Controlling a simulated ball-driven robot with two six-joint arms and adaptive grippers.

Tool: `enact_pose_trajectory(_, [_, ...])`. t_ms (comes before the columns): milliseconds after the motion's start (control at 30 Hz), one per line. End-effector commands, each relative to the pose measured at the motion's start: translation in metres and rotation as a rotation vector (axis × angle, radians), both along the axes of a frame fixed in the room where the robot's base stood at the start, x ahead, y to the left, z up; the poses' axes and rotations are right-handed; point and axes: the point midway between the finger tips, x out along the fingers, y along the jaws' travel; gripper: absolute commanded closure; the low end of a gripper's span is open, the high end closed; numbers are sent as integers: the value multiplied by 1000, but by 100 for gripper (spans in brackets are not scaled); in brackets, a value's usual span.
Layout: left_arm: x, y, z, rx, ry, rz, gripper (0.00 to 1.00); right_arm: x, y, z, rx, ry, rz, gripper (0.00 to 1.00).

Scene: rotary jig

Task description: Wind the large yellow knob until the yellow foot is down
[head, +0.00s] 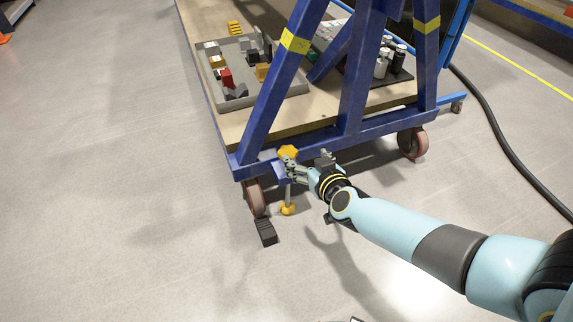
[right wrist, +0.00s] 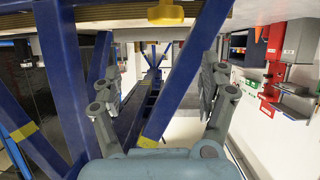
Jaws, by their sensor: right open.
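The large yellow knob (head: 288,152) sits on top of a screw at the near left corner of the blue frame. Its yellow foot (head: 288,209) hangs at the lower end of the thin rod, close to the floor; I cannot tell whether it touches. My right gripper (head: 296,168) is beside the knob, a little below and right of it. In the right wrist view the right gripper (right wrist: 160,80) has its fingers spread wide with nothing between them. The yellow knob (right wrist: 166,13) shows there at the top edge, beyond the fingertips. My left gripper is not in view.
The blue wheeled frame (head: 355,127) stands over a wooden deck (head: 240,122). A caster (head: 255,197) with a black chock (head: 266,232) is left of the foot. Another caster (head: 412,143) stands right. A grey tray (head: 290,92) holds parts. Floor to the left is clear.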

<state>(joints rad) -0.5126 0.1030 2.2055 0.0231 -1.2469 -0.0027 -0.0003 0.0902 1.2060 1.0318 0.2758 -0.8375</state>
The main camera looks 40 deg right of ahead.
Motion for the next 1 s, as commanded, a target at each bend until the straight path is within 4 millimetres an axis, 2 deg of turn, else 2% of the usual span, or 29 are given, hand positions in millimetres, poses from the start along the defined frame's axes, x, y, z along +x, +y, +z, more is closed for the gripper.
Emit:
enact_pose_trajectory(33, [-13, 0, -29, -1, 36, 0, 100, 2, 3, -24, 16, 2, -6, 23])
enact_pose_trajectory(167, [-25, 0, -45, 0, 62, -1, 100, 9, 7, -34, 22, -4, -7, 23])
enact_pose_trajectory(367, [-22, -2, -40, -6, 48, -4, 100, 22, 4, -39, 21, -9, -6, 23])
enact_pose_trajectory(600, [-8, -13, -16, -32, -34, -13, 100, 65, -8, -62, 19, -4, -5, 23])
enact_pose_trajectory(700, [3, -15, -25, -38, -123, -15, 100, 85, -14, -72, 19, -4, -6, 23])
enact_pose_trajectory(1000, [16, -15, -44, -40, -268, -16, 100, 104, -19, -74, 19, -6, -4, 23])
